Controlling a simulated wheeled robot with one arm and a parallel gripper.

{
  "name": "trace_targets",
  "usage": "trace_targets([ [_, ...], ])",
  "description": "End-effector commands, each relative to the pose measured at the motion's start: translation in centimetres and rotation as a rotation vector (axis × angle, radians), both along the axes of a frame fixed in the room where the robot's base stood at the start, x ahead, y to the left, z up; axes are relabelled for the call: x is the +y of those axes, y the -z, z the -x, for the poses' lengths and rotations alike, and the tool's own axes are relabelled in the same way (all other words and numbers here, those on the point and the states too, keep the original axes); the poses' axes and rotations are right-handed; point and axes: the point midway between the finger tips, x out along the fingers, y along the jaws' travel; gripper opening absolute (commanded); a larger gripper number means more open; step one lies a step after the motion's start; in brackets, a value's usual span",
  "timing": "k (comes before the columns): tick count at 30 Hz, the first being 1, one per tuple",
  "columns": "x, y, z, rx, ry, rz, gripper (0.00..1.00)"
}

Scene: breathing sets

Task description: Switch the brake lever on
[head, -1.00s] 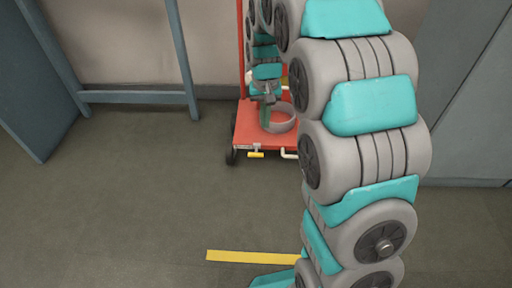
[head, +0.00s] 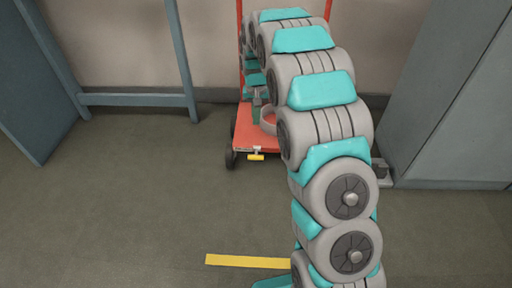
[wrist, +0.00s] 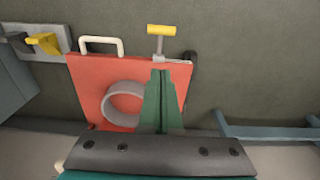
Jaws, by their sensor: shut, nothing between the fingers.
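A T-shaped lever with a yellow grip (head: 256,157) sticks out from the front edge of the red cart (head: 245,141). In the wrist view, the lever (wrist: 161,30) shows its yellow bar and grey stem, at the cart's edge by a small grey plate. My gripper (wrist: 163,74) has green fingers, closed together and empty, over the cart's deck beside a grey ring. The fingertips point toward the lever and appear apart from it. In the head view, my gripper (head: 256,110) is small and partly hidden by my arm.
A grey ring (wrist: 122,103) is on the deck. A white handle (wrist: 101,44) sits on the same edge as the lever. A grey floor plate (wrist: 35,43) bears another yellow part and a black part.

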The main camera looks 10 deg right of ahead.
Motion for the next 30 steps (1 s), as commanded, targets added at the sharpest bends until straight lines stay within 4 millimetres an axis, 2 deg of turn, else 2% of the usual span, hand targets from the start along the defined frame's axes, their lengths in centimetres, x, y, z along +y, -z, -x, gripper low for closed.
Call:
trace_targets([
  [4, 0.0, 0.7, 0.0, 0.001, 0.0, 0.0, 0.0],
  [7, 0.0, 2.0, 0.0, 0.005, 0.0, 0.0, 0.0],
  [21, 0.0, 10.8, 0.0, 0.007, -0.001, 0.0, 0.0],
  [30, 0.4, 13.2, 1.7, 0.004, -0.001, 0.0, 0.0],
])
